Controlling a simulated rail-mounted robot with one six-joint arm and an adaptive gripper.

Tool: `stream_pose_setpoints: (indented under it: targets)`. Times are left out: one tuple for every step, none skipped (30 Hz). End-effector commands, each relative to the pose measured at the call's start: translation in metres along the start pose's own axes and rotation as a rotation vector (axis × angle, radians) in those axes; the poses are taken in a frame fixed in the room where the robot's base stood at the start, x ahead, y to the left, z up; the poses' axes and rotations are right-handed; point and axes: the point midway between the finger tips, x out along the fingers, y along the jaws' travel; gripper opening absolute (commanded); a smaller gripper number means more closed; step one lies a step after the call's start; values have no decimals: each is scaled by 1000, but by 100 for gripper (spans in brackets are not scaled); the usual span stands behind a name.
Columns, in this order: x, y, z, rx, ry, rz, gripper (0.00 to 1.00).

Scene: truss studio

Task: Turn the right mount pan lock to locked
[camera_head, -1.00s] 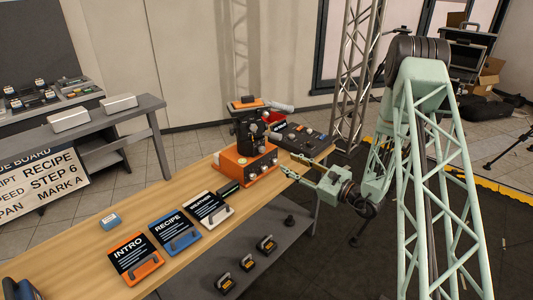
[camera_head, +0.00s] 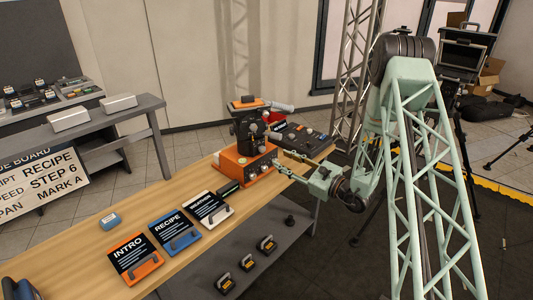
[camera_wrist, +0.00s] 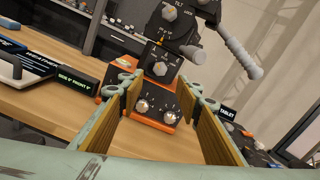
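The right mount is an orange-based unit with a dark upright head (camera_head: 248,130) on the wooden table in the head view. In the wrist view its orange base (camera_wrist: 123,77) carries two silver knobs (camera_wrist: 156,111) low on its front. Above them a dark panel holds a hex-shaped knob (camera_wrist: 160,69), and a knob marked TILT (camera_wrist: 169,13) is higher up. Which of these is the pan lock I cannot tell for sure. My gripper (camera_wrist: 170,105) is open and empty, its fingers spread in front of the base. No contact with the mount shows.
A grey handle (camera_wrist: 235,50) sticks out to the right of the head. A dark control box (camera_head: 302,138) stands right of the mount. Cards, including the blue recipe card (camera_head: 174,232), lie to the left. A dark block (camera_wrist: 75,78) is left of the base.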

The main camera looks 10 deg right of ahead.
Motion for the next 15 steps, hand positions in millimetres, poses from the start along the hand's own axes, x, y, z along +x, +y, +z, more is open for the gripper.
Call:
stream_pose_setpoints:
  targets:
    - [7, 1, 0, -1, -1, 1, 32]
    - [11, 1, 0, 0, -1, 1, 32]
    - [16, 1, 0, 0, -1, 1, 32]
    - [19, 1, 0, 0, -1, 2, 32]
    - [23, 1, 0, 0, -1, 2, 32]
    - [28, 1, 0, -1, -1, 1, 32]
    - [32, 1, 0, -1, -1, 1, 32]
    - [36, 1, 0, -1, 0, 1, 32]
    - [41, 1, 0, 0, -1, 2, 32]
    - [45, 1, 0, 0, -1, 2, 32]
    - [49, 1, 0, 0, -1, 1, 32]
    - [54, 1, 0, 0, -2, 1, 32]
    - [58, 1, 0, -1, -2, 1, 32]
    - [62, 1, 0, 0, -1, 1, 32]
    - [67, 1, 0, 0, -1, 1, 32]
